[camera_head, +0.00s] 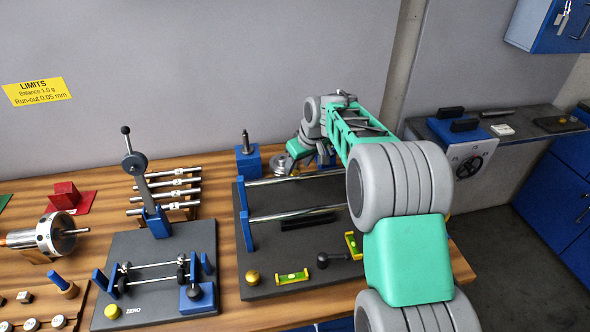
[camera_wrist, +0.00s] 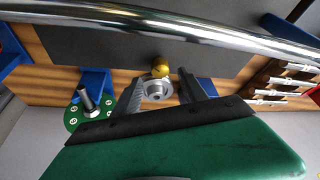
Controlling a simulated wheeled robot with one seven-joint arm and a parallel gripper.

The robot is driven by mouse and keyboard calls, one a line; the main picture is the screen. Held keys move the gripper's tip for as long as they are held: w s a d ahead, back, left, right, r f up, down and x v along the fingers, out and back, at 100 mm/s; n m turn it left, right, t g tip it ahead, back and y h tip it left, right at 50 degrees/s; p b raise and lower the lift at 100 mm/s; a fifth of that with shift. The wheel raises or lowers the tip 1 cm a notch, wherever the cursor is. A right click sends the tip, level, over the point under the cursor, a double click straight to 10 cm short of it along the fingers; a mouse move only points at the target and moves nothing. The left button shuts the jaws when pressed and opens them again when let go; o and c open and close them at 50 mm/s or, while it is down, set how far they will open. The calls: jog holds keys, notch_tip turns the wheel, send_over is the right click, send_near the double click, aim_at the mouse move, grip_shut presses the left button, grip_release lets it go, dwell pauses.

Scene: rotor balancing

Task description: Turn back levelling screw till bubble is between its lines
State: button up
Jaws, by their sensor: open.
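The stand (camera_head: 262,232) is a dark plate with steel rails. Two yellow levels lie on it: one at the front (camera_head: 292,277) and one at the right (camera_head: 353,245); bubble positions are too small to tell. A brass knob (camera_head: 252,278) is at its front left corner. In the wrist view another brass knob (camera_wrist: 160,67) shows at the plate's edge, with a silver round, knob-like part (camera_wrist: 156,90) between my fingers. My gripper (camera_wrist: 160,92) is open, a finger on either side of it; contact is unclear. In the head view my arm hides part of the stand.
A blue block with a steel post (camera_head: 245,158) stands near my gripper. Several rods (camera_head: 165,195) lie to the left. A fixture with a lever (camera_head: 150,265) and a rotor (camera_head: 48,236) occupy the left bench. A rail (camera_wrist: 180,25) crosses the wrist view.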

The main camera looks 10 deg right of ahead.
aim_at(294, 172)
jog(key=shift+x, duration=2)
grip_shut()
